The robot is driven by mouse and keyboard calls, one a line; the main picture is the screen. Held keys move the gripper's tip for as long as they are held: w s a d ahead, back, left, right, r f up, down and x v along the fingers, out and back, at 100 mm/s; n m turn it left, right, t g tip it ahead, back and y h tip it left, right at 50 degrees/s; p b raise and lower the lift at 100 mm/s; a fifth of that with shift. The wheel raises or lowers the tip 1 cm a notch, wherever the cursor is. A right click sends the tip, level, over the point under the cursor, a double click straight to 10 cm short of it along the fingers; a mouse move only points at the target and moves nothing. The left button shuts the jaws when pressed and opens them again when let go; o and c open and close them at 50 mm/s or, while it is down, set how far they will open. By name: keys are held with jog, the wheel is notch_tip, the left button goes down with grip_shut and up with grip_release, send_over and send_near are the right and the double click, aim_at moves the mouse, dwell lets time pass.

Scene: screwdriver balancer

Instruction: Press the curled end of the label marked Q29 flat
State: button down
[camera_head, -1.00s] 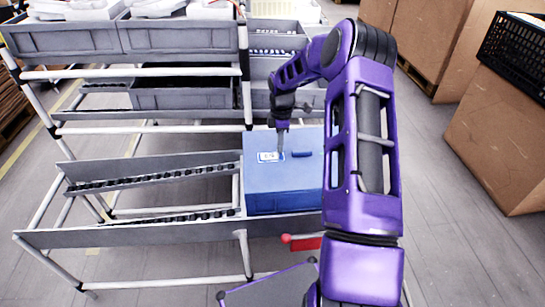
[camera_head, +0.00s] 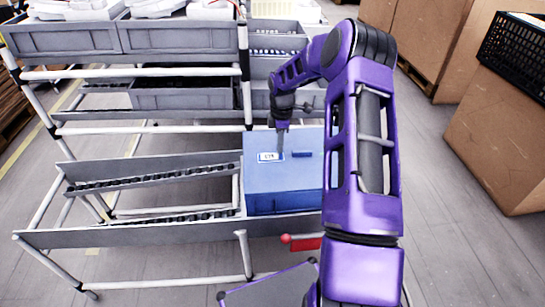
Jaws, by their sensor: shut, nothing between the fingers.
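The label (camera_head: 269,156) is a small white rectangle with a blue border on top of the blue box (camera_head: 284,178). Its printed text is too small to read surely, and I cannot tell whether an end is curled. My gripper (camera_head: 281,155) points down over the box, shut and empty. Its tips are at the label's right end, touching it or just above it; I cannot tell which. My purple arm hides the right side of the box.
The box stands at the right end of a grey roller rack (camera_head: 140,238). Grey bins (camera_head: 185,94) fill the shelves behind. A red ball-ended lever (camera_head: 286,238) is in front of the box. Cardboard boxes (camera_head: 505,130) stand at the right, with clear floor between.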

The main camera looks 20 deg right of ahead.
jog(key=shift+f, duration=0.4)
dwell(0.9)
jog(key=shift+r, duration=0.1)
jog(key=shift+r+p, duration=0.35)
jog(key=shift+r, duration=0.25)
jog(key=shift+d+r+p, duration=0.25)
jog(key=shift+r+p, duration=0.2)
jog(key=shift+r, duration=0.1)
notch_tip(320, 180, up, 6)
jog(key=s+d+p, duration=0.1)
jog(key=d+p, duration=0.2)
jog(key=p, duration=0.1)
